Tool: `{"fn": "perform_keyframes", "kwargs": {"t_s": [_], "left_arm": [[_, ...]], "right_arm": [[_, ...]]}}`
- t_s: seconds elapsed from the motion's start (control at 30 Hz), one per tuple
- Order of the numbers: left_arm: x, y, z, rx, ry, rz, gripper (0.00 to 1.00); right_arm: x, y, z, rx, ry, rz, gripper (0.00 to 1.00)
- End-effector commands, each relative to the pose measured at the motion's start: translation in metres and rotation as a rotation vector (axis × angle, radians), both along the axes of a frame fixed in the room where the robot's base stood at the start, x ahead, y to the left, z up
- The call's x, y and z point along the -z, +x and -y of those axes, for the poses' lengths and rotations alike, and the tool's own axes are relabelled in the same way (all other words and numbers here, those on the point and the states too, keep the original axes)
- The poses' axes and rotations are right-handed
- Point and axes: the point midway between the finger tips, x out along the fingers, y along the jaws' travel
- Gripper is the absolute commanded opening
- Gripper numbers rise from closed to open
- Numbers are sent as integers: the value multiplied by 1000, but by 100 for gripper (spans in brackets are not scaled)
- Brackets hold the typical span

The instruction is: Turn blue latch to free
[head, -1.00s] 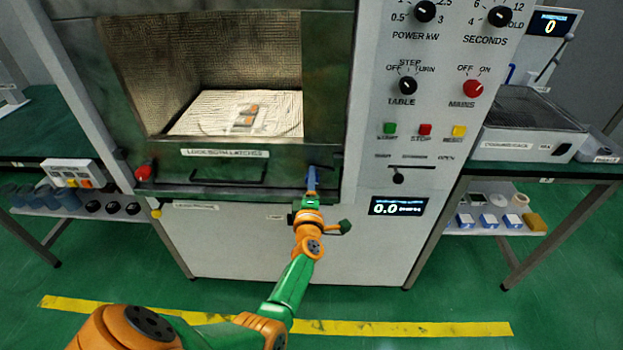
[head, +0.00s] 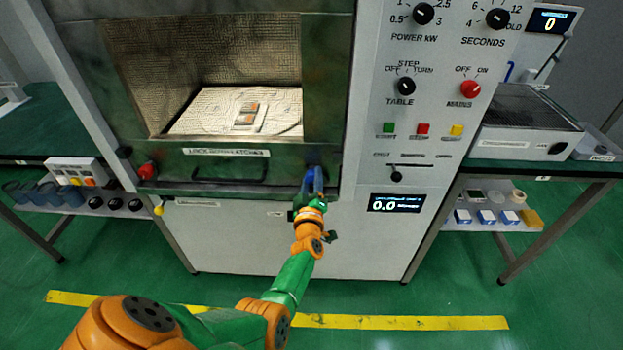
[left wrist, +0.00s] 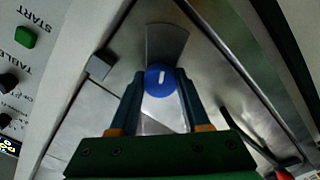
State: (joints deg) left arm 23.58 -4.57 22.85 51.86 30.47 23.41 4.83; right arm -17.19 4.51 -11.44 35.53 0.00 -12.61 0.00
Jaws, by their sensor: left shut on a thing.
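The blue latch (left wrist: 160,82) is a round knob with a short white mark, on the metal front in the left wrist view. Its mark runs nearly along the line of my fingers. My left gripper (left wrist: 160,92) has one finger on each side of the knob and is shut on it. In the head view my left gripper (head: 313,184) reaches up to the lower right corner of the oven door, and its blue fingers mostly hide the latch there. My right gripper is not in view.
A red latch (head: 148,171) sits at the door's lower left. A dark door handle (head: 225,172) and a white label (head: 226,152) lie between. The control panel (head: 425,150) with knobs and buttons is to the right. The floor in front is clear.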

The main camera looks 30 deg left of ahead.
Motion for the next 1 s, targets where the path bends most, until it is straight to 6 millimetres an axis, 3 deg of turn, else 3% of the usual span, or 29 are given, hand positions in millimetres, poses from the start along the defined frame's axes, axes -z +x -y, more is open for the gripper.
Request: {"fn": "perform_keyframes", "kwargs": {"t_s": [0.6, 0.63, 0.73, 1.0], "left_arm": [[2, 0, 1, 2, 32, -26, 0], [2, 0, 1, 2, 32, -26, 50], [2, 0, 1, 1, 32, -24, 76], [1, 0, 0, 1, 32, -22, 77]], "right_arm": [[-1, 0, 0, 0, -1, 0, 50], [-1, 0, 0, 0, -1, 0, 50], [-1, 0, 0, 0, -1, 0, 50], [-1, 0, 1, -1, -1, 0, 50]]}}
